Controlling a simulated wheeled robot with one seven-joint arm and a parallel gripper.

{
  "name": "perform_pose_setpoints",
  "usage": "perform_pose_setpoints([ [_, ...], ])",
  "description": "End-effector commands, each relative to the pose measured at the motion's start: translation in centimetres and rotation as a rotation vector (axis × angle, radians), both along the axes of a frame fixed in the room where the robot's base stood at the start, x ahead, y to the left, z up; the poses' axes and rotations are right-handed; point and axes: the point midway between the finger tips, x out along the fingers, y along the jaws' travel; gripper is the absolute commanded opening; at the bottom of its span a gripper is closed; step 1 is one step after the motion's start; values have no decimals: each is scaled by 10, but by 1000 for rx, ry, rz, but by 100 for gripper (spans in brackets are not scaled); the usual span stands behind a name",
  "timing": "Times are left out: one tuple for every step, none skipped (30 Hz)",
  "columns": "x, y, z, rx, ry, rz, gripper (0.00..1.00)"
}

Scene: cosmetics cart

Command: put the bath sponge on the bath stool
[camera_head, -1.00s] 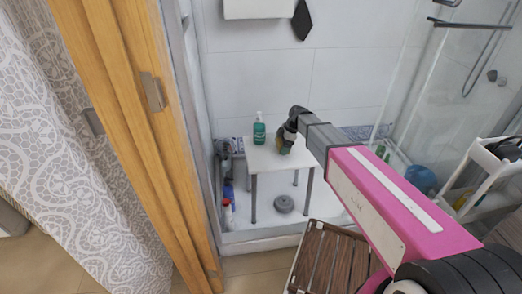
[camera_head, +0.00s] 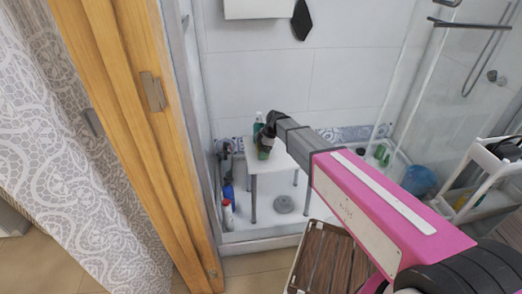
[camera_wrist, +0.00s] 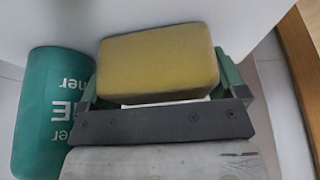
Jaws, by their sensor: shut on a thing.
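The yellow bath sponge (camera_wrist: 158,62) shows in the wrist view between the green fingers of my gripper (camera_wrist: 160,88), which is shut on it. The white bath stool (camera_head: 282,164) stands in the shower area in the head view. My gripper (camera_head: 264,150) is over the left part of its top, and the sponge is hard to make out there. A green bottle (camera_wrist: 48,110) is close to the left of the sponge in the wrist view. I cannot tell whether the sponge touches the stool top.
The bottle's top (camera_head: 258,118) shows behind my gripper in the head view. Several bottles (camera_head: 228,205) stand on the shower floor left of the stool. A wooden door frame (camera_head: 150,120) is at the left, and a white cart (camera_head: 482,185) at the right. The stool's right side is clear.

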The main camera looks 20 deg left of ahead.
Motion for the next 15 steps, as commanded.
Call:
perform_pose_setpoints([
  [0,0,0,0,0,0,67],
  [0,0,0,0,0,0,67],
  [0,0,1,0,0,0,67],
  [0,0,0,0,0,0,67],
  [0,0,0,0,0,0,67],
  [0,0,-1,0,0,0,67],
  [0,0,-2,0,0,0,67],
  [0,0,-2,0,0,1,96],
  [0,0,-2,0,0,1,100],
  [0,0,-2,0,0,1,100],
  [0,0,-2,0,0,1,100],
  [0,0,-2,0,0,1,100],
  [0,0,-2,0,0,1,100],
  [0,0,-2,0,0,1,100],
  [0,0,-1,0,0,1,100],
])
